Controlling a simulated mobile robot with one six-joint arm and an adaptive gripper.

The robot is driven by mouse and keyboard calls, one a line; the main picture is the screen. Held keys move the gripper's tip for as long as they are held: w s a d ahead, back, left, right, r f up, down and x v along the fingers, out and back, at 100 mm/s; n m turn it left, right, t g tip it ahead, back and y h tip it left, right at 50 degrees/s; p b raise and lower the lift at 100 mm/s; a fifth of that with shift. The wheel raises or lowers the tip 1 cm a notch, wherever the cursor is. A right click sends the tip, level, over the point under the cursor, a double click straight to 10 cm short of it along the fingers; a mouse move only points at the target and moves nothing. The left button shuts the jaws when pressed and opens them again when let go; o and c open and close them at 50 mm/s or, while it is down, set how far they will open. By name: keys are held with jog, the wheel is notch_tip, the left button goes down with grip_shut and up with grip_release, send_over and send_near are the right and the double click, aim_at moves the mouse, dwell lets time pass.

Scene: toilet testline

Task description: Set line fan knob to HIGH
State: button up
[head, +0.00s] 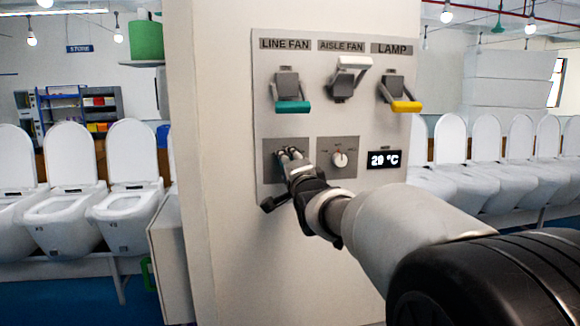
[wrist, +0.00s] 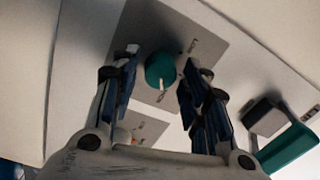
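The line fan knob (wrist: 160,70) is a round teal knob with a white pointer mark on a grey plate (wrist: 190,20), seen in the wrist view. Small labels (wrist: 192,45) beside it are too small to read. My gripper (wrist: 157,74) is open, with one finger on each side of the knob; I cannot tell whether either finger touches it. In the head view my gripper (head: 289,155) is at the lower left plate (head: 269,170) of the wall panel, and it hides the knob there.
Above are the LINE FAN lever (head: 293,107), teal and down, the AISLE FAN lever (head: 355,63), white and up, and the LAMP lever (head: 406,106), yellow and down. A white knob (head: 339,159) sits just right of my gripper.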

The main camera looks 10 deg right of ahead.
jog(key=shift+o, duration=0.3)
jog(key=s, duration=1.2)
jog(key=shift+d+f, duration=0.15)
jog(key=shift+f, duration=0.05)
jog(key=s+f+n+g+b, duration=0.7)
jog(key=s+f, duration=1)
jog(key=f, duration=0.2)
jog(key=s+f+n+g+b, duration=0.6)
jog(key=s+f+n+b, duration=0.1)
jog(key=s+f, duration=1.1)
notch_tip(320, 180, down, 2)
jog(key=shift+a+f+n+g+b, duration=0.1)
jog(key=shift+a+n+g+b, duration=0.2)
jog(key=shift+n+g, duration=0.15)
jog(key=shift+w, duration=0.1)
jog(key=shift+c, duration=0.2)
